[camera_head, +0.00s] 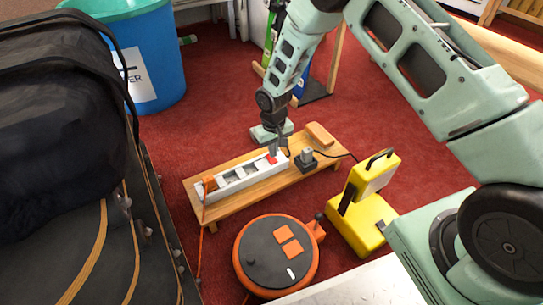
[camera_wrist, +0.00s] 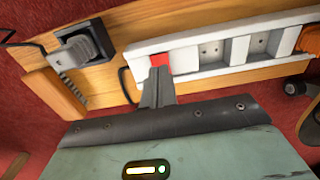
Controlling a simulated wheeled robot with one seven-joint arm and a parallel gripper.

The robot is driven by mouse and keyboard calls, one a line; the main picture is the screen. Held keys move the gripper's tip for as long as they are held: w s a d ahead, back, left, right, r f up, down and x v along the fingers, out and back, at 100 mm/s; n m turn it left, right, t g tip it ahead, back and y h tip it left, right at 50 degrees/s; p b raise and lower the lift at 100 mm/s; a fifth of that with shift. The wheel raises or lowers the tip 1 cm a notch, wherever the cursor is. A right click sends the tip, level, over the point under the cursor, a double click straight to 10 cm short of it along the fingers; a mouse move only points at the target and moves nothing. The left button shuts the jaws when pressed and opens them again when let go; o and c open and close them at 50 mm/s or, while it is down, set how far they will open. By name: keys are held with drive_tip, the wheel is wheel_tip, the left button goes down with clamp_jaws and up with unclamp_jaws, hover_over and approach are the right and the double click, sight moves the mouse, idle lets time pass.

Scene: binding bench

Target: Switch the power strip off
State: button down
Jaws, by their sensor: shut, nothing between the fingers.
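The white power strip (camera_head: 243,178) lies on a low wooden bench, with a red switch (camera_head: 271,158) at its right end. An orange plug (camera_head: 208,183) sits in its left end. In the wrist view the strip (camera_wrist: 203,66) shows several sockets, and the red switch (camera_wrist: 160,60) is at its left end. My gripper (camera_head: 275,152) is shut and empty, pointing down at the switch end. In the wrist view my gripper's fingertips (camera_wrist: 160,72) are right at the red switch and partly cover it. I cannot tell whether they touch it or which way the switch is set.
The wooden bench (camera_head: 227,206) also carries a black socket with a grey plug (camera_head: 307,156) and a wooden block (camera_head: 319,133). An orange cable reel (camera_head: 254,281) and a yellow lamp (camera_head: 351,232) stand in front. A blue bin (camera_head: 160,55) stands at the back left.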

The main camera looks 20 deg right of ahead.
drive_tip(key=shift+r+p, duration=1.95)
drive_tip(key=shift+r, duration=0.4)
wheel_tip(320, 180, up, 13)
drive_tip(key=n+p, duration=0.1)
drive_tip(key=p, duration=0.1)
hover_over(273, 161)
drive_tip(key=s+a, duration=0.4)
drive_tip(key=a, duration=0.1)
drive_tip(key=s+a+r+n+y+p, duration=0.1)
drive_tip(key=s+a+r+n+p, duration=0.2)
drive_tip(key=s+r, duration=0.8)
drive_tip(key=s+d+r+n+p, duration=0.15)
drive_tip(key=s+r+p, duration=0.25)
drive_tip(key=s+r, duration=1.3)
wheel_tip(273, 161, up, 36)
drive_tip(key=s+p, duration=0.1)
drive_tip(key=p, duration=3.7)
drive_tip(key=shift+d+r, duration=0.15)
drive_tip(key=shift+r, duration=0.05)
